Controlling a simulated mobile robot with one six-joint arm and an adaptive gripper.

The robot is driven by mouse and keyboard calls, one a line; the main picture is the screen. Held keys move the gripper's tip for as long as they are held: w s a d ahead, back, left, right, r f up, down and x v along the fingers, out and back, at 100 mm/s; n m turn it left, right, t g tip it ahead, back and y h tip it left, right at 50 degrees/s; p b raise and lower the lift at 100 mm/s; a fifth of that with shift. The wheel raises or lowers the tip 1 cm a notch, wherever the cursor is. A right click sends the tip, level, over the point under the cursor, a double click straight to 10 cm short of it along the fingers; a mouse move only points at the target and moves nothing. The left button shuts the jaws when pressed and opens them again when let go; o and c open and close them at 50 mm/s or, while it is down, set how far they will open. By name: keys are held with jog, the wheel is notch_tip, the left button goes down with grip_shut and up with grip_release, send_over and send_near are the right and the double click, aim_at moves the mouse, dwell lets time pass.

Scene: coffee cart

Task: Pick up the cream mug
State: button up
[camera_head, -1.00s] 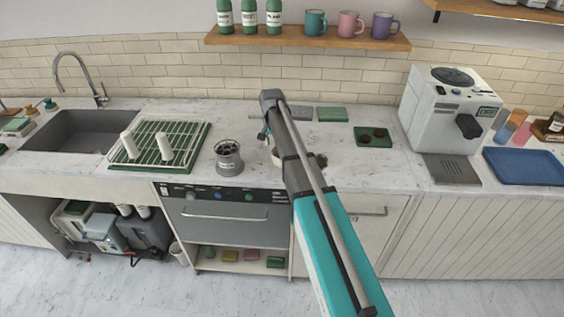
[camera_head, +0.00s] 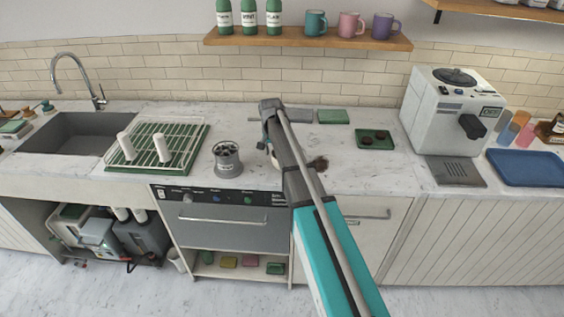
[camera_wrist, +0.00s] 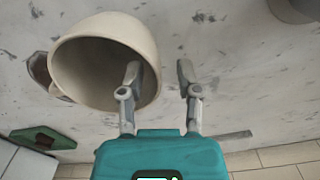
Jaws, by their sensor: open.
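The cream mug (camera_wrist: 112,30) is large in the wrist view, at upper left, with its round mouth facing the camera. My gripper (camera_wrist: 160,72) is open and empty. Its left finger overlaps the mug's mouth and looks to be inside or just above the rim. Its right finger is outside the mug, over the counter. The mug's wall lies between the two fingers, with a gap to the right one. In the head view my arm hides most of the mug and my gripper.
A brown round patch or item (camera_head: 320,163) is beside the mug. A grey container (camera_head: 227,160) stands to the left. A green tray (camera_head: 375,145) with dark pucks lies to the right. A dish rack (camera_head: 195,135) is further left. Several mugs and bottles sit on the shelf (camera_head: 300,39).

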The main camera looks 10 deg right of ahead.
grip_shut()
jog(key=shift+r, duration=0.15)
dwell(0.6)
jog(key=s+r+p, duration=0.2)
jog(key=r+p, duration=0.1)
jog(key=s+r+p, duration=0.1)
jog(key=r+p, duration=0.2)
jog(key=s+r+p, duration=0.2)
jog(key=r+p, duration=0.1)
jog(key=p, duration=0.1)
jog(key=shift+s+d+r, duration=0.1)
jog(key=shift+s+r, duration=0.2)
jog(key=s+r+p, duration=0.3)
jog(key=s, duration=0.5)
jog(key=shift+s+d, duration=0.2)
